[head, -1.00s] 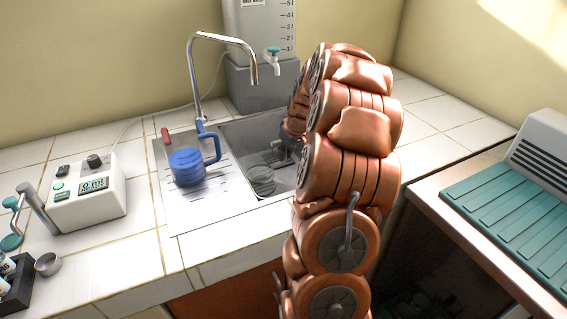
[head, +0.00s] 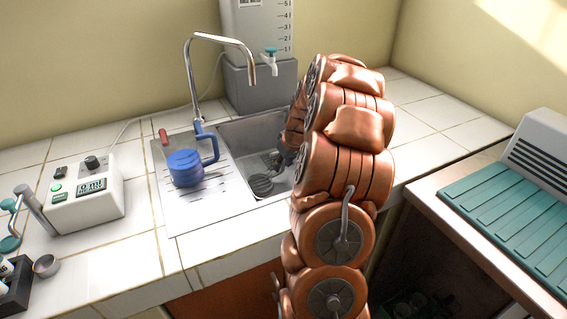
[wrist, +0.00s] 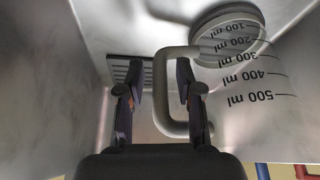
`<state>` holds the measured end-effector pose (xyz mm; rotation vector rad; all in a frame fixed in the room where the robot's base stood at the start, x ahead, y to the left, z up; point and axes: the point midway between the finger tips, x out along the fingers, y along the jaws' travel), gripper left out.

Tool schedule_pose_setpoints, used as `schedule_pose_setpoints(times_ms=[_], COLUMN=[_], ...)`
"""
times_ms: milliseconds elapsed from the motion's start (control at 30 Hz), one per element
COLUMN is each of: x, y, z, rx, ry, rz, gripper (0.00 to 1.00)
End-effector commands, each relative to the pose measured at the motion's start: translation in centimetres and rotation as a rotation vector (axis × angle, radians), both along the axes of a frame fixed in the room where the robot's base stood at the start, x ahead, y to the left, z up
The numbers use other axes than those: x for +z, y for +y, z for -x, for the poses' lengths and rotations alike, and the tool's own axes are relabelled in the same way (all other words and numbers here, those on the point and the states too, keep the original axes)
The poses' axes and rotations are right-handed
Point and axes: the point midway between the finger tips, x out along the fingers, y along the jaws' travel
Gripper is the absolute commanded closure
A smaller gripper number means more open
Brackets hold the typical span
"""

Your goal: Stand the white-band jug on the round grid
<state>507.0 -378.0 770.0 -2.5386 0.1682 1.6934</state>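The fingers are apart, one on each side of the handle, with gaps. My gripper is mostly hidden behind my arm there. I cannot make out a white band for certain. I cannot identify a round grid; a slotted grate (wrist: 118,68) shows on the sink floor.
A blue jug (head: 186,167) stands on the drainboard (head: 215,200) left of the sink (head: 235,135). A chrome tap (head: 190,75) arches above. A grey-based water tank (head: 262,85) stands behind. A white device (head: 90,205) is at left, a teal ribbed mat (head: 510,205) at right.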

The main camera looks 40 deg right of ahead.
Motion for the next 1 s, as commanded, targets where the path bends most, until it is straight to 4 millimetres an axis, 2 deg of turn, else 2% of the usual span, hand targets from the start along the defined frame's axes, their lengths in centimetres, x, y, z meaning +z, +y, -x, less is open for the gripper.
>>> schedule_pose_setpoints(times_ms=[267,467,1000], x=[0.0,1.1,9.2], y=[0.0,0.0,0.4], z=[0.0,0.3,3.7], rx=[0.0,-0.001,0.0], ry=[0.0,-0.002,-0.001], rz=[0.0,0.002,-0.001], gripper=[0.6,0.6,0.6])
